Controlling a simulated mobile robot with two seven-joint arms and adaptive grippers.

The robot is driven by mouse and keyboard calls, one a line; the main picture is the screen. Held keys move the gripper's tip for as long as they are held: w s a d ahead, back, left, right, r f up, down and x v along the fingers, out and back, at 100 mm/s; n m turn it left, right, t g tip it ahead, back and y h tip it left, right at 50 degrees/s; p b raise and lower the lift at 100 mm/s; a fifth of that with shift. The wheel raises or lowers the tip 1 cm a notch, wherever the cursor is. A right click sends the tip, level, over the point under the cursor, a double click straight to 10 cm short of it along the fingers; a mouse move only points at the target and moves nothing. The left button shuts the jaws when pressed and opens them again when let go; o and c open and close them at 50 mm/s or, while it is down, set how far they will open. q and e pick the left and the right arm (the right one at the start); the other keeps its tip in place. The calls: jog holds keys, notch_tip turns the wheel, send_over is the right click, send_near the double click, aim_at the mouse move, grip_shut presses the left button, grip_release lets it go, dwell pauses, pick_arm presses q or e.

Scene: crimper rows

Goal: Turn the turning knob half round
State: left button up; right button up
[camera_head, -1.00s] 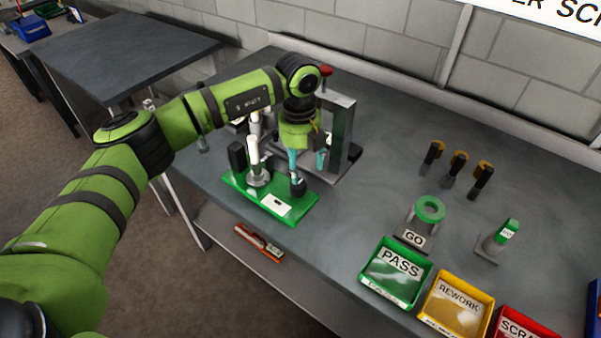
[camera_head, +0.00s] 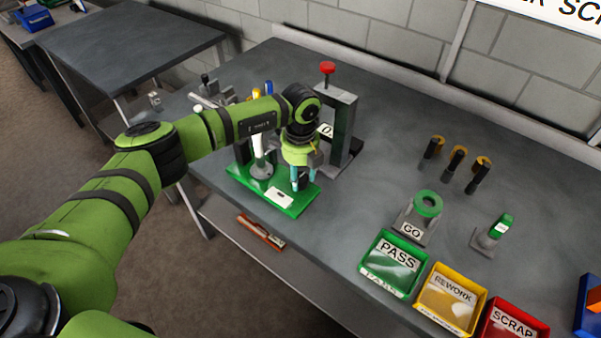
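A green base plate (camera_head: 262,195) lies near the bench's front edge, with a white label on its front part. My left gripper (camera_head: 303,181) is low over the plate's right end, pointing down, its two light-blue fingers apart. A dark upright piece that looks like the turning knob (camera_head: 303,184) shows in part between the fingers; the rest is hidden. I cannot tell whether the fingers touch it. A pale upright cylinder (camera_head: 258,152) stands on the plate to the left of the gripper. My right gripper is not in view.
A grey press frame with a red-topped knob (camera_head: 327,68) stands close behind the gripper. To the right are several upright black-and-orange tools, a green ring gauge (camera_head: 428,204), and PASS (camera_head: 366,262), REWORK and SCRAP bins. The bench between is clear.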

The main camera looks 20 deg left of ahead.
pick_arm(q)
jog(key=c, duration=0.3)
jog(key=shift+c, duration=0.2)
